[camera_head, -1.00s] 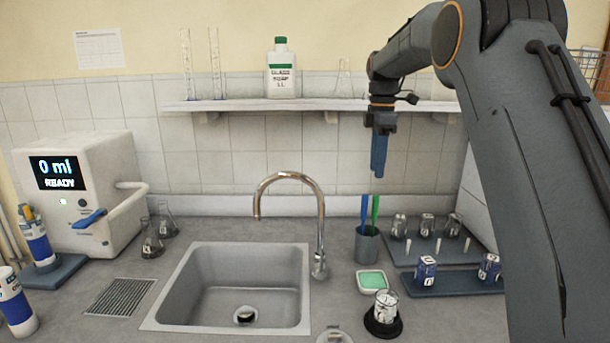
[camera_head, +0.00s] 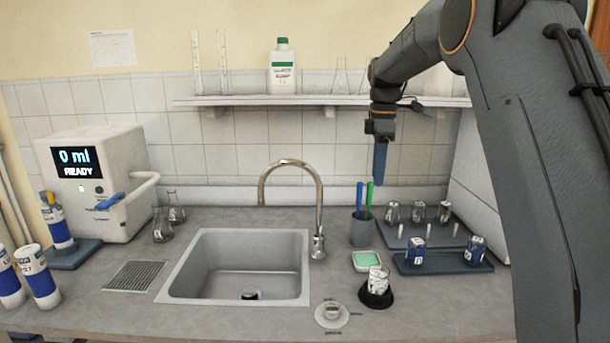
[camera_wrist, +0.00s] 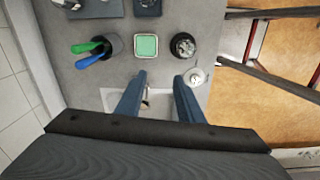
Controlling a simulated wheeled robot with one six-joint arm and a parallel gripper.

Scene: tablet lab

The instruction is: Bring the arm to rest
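My gripper (camera_head: 380,160) hangs from my arm at the right of the head view, fingers pointing down. It is in the air above the counter, near the grey cup (camera_head: 363,230) with a blue and a green handle in it. In the wrist view my gripper (camera_wrist: 160,95) shows two blue fingers apart with nothing between them.
The sink (camera_head: 178,285) and tap (camera_head: 319,215) are left of my gripper. A dispenser reading 0 ml (camera_head: 120,150) stands at the left. A shelf (camera_head: 240,101) with a bottle (camera_head: 282,75) runs along the wall. Racks with small jars (camera_head: 440,265) stand at the right.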

